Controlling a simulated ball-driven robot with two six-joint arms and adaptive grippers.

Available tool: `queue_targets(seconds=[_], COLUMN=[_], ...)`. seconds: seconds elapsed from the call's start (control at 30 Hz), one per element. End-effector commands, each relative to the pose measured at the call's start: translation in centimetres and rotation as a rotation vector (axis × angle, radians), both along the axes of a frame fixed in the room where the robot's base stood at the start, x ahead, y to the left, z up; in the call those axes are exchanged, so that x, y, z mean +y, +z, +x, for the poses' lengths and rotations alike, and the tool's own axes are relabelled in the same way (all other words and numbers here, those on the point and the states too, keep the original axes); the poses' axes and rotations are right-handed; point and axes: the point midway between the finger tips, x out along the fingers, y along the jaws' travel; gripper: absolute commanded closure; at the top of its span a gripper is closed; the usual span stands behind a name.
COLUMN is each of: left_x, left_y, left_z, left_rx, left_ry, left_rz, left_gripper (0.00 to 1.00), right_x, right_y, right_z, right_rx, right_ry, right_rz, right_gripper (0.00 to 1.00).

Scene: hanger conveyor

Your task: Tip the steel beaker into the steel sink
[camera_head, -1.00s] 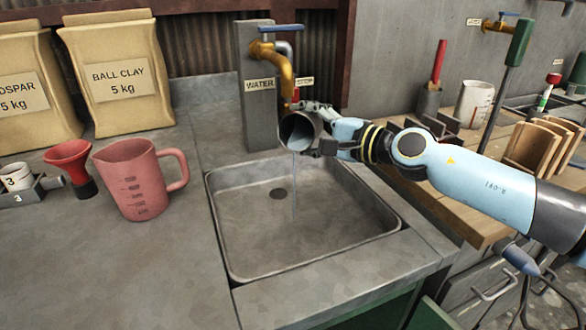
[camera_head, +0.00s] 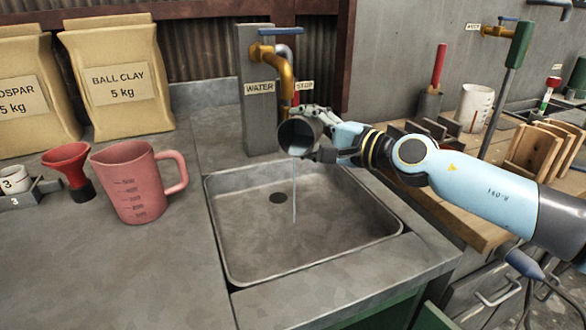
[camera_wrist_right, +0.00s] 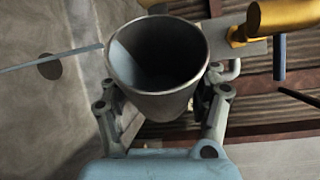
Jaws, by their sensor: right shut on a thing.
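The steel beaker (camera_head: 298,136) is held tilted over the back of the steel sink (camera_head: 310,250), its mouth facing toward the head camera. A thin stream of water (camera_head: 294,195) falls from its lip into the basin, to the right of the drain. My right gripper (camera_head: 318,138) is shut on the beaker. In the right wrist view the beaker (camera_wrist_right: 158,95) sits between the fingers of my right gripper (camera_wrist_right: 162,118), and its inside is dark. The stream (camera_wrist_right: 50,59) also shows at the left there. My left gripper is not in view.
A brass tap (camera_head: 284,68) with a blue handle rises behind the beaker, beside a WATER post (camera_head: 258,110). A pink measuring jug (camera_head: 133,185) and a red funnel (camera_head: 68,163) stand left of the sink. A wooden bench (camera_head: 470,195) with holders lies under my right arm.

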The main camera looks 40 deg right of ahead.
Motion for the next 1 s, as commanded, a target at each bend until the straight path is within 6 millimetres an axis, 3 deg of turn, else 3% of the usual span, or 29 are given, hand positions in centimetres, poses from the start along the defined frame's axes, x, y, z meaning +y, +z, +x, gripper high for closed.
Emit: queue_targets(seconds=[1.0], left_x=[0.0], left_y=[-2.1], left_z=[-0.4], left_rx=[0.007], left_ry=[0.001], left_rz=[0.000], left_gripper=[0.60], right_x=[0.2], right_y=[-0.4], right_z=[-0.2], right_rx=[-0.062], right_ry=[0.000], right_rz=[-0.086], right_gripper=[0.81])
